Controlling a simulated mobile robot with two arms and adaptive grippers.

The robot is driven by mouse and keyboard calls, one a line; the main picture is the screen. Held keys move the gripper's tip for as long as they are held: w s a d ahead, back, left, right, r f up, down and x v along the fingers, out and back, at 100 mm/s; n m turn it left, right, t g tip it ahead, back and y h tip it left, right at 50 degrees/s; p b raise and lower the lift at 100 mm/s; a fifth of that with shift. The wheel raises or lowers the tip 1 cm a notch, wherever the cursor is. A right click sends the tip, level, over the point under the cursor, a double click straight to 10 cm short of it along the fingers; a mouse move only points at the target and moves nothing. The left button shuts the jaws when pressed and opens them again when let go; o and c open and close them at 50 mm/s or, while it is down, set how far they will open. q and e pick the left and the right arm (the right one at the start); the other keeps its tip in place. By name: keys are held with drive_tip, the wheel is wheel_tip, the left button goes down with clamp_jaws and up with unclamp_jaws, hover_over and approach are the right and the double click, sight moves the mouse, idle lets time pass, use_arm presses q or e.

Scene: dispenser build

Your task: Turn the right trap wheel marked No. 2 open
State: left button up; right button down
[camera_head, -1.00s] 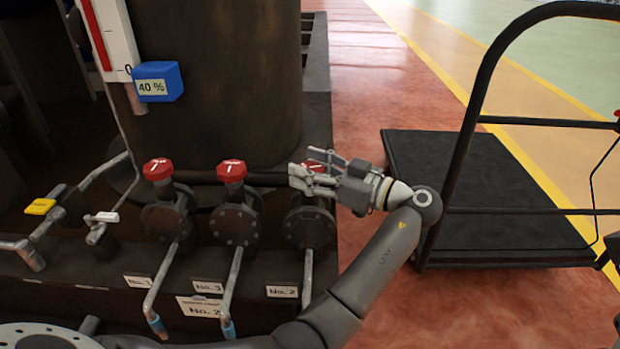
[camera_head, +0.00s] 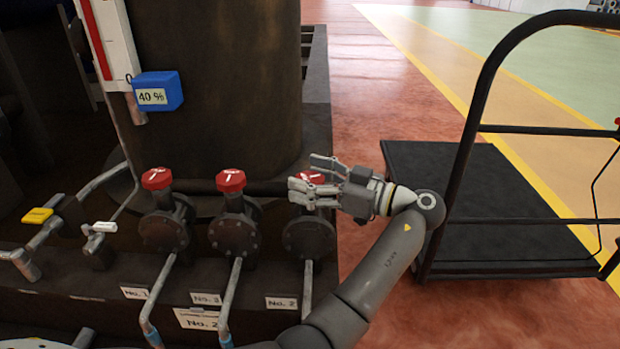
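The right trap wheel (camera_head: 312,175), red with a white mark, tops the rightmost of three flanged traps, above the plate marked No. 2 (camera_head: 281,303).
Two similar red wheels, the middle one (camera_head: 230,180) and the left one (camera_head: 156,178), stand to the left. A yellow-handled valve (camera_head: 38,215) and a white-handled valve (camera_head: 100,227) are further left. A black trolley (camera_head: 450,180) stands on the floor at right.

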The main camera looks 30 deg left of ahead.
sight(310, 177)
use_arm(q)
wheel_tip(310, 177, up, 10)
drive_tip(key=shift+r, duration=0.1)
idle(0.5)
idle(0.4)
